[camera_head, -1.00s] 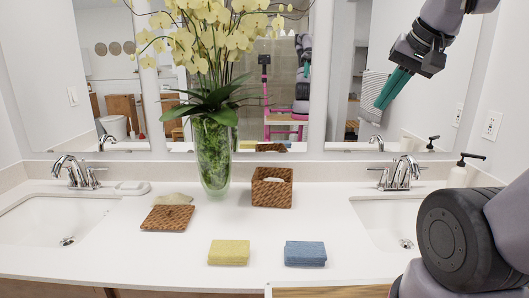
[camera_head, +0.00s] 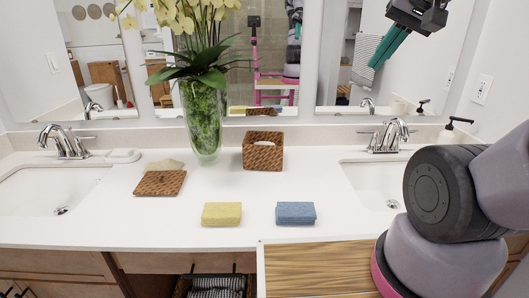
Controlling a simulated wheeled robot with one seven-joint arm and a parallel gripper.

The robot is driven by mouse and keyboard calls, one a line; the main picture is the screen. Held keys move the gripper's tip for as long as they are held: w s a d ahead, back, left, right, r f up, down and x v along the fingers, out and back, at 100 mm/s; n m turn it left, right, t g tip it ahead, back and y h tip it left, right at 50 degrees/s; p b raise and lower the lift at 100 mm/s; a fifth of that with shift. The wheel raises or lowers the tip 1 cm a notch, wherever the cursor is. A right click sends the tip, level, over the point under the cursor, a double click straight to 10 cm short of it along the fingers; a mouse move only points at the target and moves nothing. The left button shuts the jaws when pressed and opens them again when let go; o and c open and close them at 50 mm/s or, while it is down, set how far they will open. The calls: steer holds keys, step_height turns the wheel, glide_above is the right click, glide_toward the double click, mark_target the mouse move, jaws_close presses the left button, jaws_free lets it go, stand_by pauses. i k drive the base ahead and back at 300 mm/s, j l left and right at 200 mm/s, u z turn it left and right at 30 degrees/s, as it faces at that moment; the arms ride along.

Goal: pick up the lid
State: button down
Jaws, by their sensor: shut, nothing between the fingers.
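The lid (camera_head: 160,183) appears to be the flat brown woven square lying on the white counter, left of the vase. A pale, soft-looking item (camera_head: 165,165) lies at its back edge; I cannot tell if they touch. A matching woven box (camera_head: 263,151) with something white in its open top stands right of the vase. My gripper (camera_head: 377,63) hangs high at the upper right, in front of the mirror. Its teal fingers are shut and empty, pointing down and left, well apart from the lid.
A tall glass vase (camera_head: 205,120) of yellow orchids stands behind and right of the lid. Sinks with faucets flank both sides. The counter in front of the lid is clear.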

mark_target(153, 182)
steer(key=k+j+u, duration=0.1)
steer(key=u, duration=0.15)
steer(key=j+u, duration=0.15)
steer(key=u, duration=0.15)
steer(key=j+u, duration=0.1)
steer(key=u, duration=0.15)
steer(key=l+u, duration=0.45)
steer(key=k+z, duration=0.6)
steer(key=z, duration=0.15)
steer(key=i+j, duration=0.15)
steer(key=j, duration=0.25)
steer(key=i+j+z, duration=0.15)
steer(key=j, duration=0.25)
steer(key=i+j, duration=0.1)
steer(key=j, duration=0.3)
steer(key=i+j+z, duration=0.15)
steer(key=j, duration=0.25)
steer(key=i+j, duration=0.1)
steer(key=j, duration=0.35)
steer(key=i+j+z, duration=0.15)
steer(key=j, duration=0.25)
steer(key=k, duration=0.05)
